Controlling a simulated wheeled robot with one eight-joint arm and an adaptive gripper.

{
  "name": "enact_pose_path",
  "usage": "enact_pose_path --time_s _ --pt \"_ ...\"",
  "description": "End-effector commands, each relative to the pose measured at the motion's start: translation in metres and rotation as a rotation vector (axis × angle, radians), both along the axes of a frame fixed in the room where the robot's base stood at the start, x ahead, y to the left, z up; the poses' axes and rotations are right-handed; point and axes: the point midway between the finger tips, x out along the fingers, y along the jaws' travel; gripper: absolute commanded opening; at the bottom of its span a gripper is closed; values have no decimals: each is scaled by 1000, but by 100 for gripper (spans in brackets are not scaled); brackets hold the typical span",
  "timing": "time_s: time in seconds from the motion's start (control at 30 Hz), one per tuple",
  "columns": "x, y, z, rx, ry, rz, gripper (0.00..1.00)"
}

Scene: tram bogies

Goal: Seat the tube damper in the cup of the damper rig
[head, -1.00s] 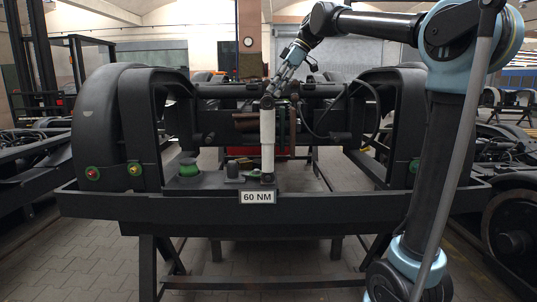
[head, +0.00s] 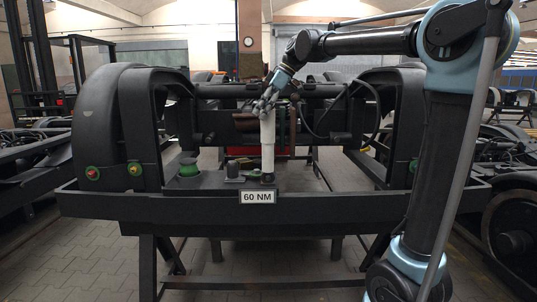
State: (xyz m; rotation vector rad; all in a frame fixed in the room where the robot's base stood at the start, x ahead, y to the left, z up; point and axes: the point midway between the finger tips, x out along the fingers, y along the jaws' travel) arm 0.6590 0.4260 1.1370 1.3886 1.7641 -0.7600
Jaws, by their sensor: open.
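The tube damper (head: 267,142) is a white upright tube behind the sign in the middle of the head view. Its lower end meets a small dark round base (head: 267,178) on the dark ledge. I cannot tell whether that base is the rig's cup or how deep the tube sits in it. My gripper (head: 264,108) is at the top of the tube, with open fingers in front of or around its upper end. The fingers cover the tube's top, and contact cannot be made out.
A green-based part (head: 188,168) and a short dark cylinder (head: 233,171) stand on the ledge left of the tube. A "60 NM" sign (head: 258,197) is on the front beam. Dark arched frames (head: 100,128) rise at both sides, and a cable hangs at right.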

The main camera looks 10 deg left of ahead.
Motion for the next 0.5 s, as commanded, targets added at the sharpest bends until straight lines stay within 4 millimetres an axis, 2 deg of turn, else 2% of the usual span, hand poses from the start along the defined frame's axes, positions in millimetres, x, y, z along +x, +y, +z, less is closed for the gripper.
enact_pose_path --time_s 0.1,0.17,0.4,0.5 --pt "0 0 0 0 0 0 64" --pt "0 0 0 0 0 0 53" --pt "0 0 1 0 0 0 0" --pt "0 0 1 0 0 0 0"
